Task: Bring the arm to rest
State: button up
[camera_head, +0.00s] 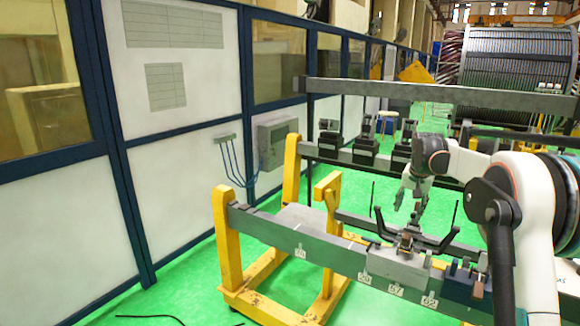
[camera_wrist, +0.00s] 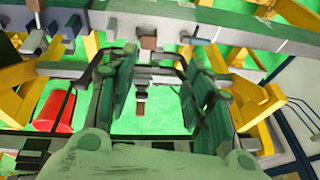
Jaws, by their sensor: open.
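My gripper (camera_head: 411,200) hangs from my white arm at the right of the head view, above a grey workbench rail. Below it is a clamp-like fixture (camera_head: 408,243) with two black upright handles. In the wrist view my gripper (camera_wrist: 160,75) has its two dark green fingers spread apart. A small brown-tipped part (camera_wrist: 140,106) shows in the gap, over the green floor. I see nothing held between the fingers. Whether the fingers touch the fixture cannot be told.
A yellow-legged stand (camera_head: 228,240) carries the rail with number labels. A grey beam (camera_head: 400,88) crosses behind at greater height. A row of black devices (camera_head: 365,140) stands on a rear rail. Panelled walls are left.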

jog(key=s+a+r+n+t+b, duration=0.1)
jog(key=s+a+r, duration=0.2)
jog(key=s+a, duration=0.35)
jog(key=s+a+r+n, duration=0.2)
jog(key=s+a+r, duration=0.1)
jog(key=s, duration=0.6)
jog(key=s+a+r+n+t+b, duration=0.1)
jog(key=s+a+r, duration=0.1)
jog(key=s+a, duration=0.35)
jog(key=s+a+f+n, duration=0.1)
jog(key=s+f, duration=0.3)
jog(key=s, duration=0.4)
jog(key=s+a+f+n+t+b, duration=0.1)
jog(key=s+a+f, duration=0.2)
jog(key=s, duration=0.6)
jog(key=s+a+f+n+y+b, duration=0.1)
jog(key=s+f, duration=0.3)
jog(key=s, duration=0.5)
jog(key=shift+s+a+f+n+t, duration=0.15)
jog(key=shift+a+f+n+t, duration=0.2)
jog(key=shift+a, duration=0.4)
